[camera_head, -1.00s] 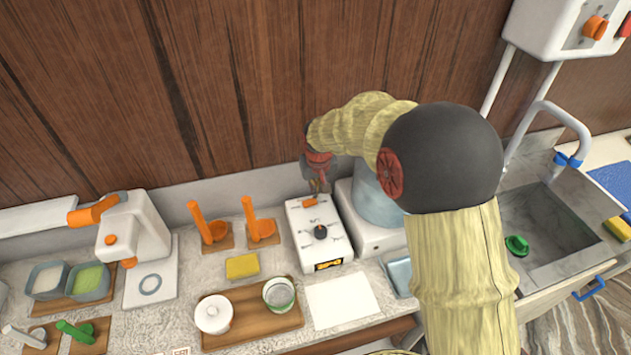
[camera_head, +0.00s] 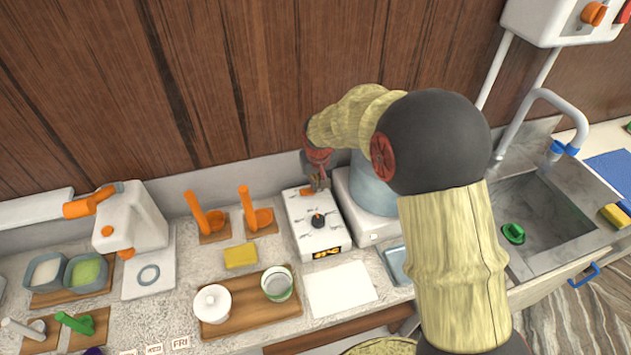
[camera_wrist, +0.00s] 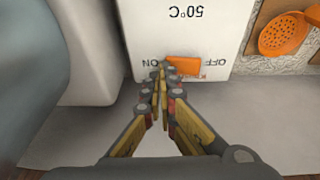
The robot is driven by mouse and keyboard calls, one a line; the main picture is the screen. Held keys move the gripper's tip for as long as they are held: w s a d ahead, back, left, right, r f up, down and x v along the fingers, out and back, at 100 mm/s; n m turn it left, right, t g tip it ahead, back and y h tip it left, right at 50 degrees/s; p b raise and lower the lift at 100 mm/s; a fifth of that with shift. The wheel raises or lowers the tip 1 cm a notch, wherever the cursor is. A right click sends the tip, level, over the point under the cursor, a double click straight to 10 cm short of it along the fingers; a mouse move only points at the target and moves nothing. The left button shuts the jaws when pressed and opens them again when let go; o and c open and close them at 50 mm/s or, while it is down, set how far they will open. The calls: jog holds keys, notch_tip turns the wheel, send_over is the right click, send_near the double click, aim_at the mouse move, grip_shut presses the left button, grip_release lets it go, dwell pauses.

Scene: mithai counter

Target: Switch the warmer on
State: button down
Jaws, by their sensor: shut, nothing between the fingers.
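The warmer (camera_head: 305,228) is a white box with a black knob (camera_head: 318,220) on top, standing against the back wall. Its orange switch (camera_head: 306,190) is at the rear of the top. In the wrist view the warmer (camera_wrist: 190,25) shows upside-down, with "50°C", "ON" and "OFF" printed on it. There the orange switch (camera_wrist: 185,66) lies between the two words, partly covering the lettering. My gripper (camera_wrist: 163,72) is shut and empty, its tips at the switch's end on the "ON" side. I cannot tell whether they touch it. My gripper (camera_head: 320,184) is over the warmer's rear edge.
A white appliance with a blue-grey drum (camera_head: 374,190) stands close on the right of the warmer. Orange ladles (camera_head: 262,218) on wooden rests and a yellow sponge (camera_head: 240,256) are on the left. A wooden tray (camera_head: 240,317) and a white sheet (camera_head: 340,288) lie in front.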

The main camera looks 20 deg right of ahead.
jog(key=shift+a, duration=0.15)
jog(key=shift+a+r, duration=0.35)
jog(key=shift+a, duration=0.2)
jog(key=shift+r+p, duration=0.3)
jog(key=shift+p, duration=0.1)
jog(key=r+p, duration=0.1)
jog(key=r, duration=0.1)
jog(key=r+p, duration=0.1)
jog(key=r, duration=0.1)
jog(key=shift+w+d+p, duration=0.1)
jog(key=shift+d+p, duration=0.15)
jog(key=shift+p, duration=0.1)
jog(key=s+d+r, duration=0.2)
jog(key=s+r, duration=0.1)
jog(key=r, duration=0.5)
jog(key=shift+r+p, duration=0.3)
jog(key=shift+p, duration=0.15)
jog(key=shift+d, duration=0.1)
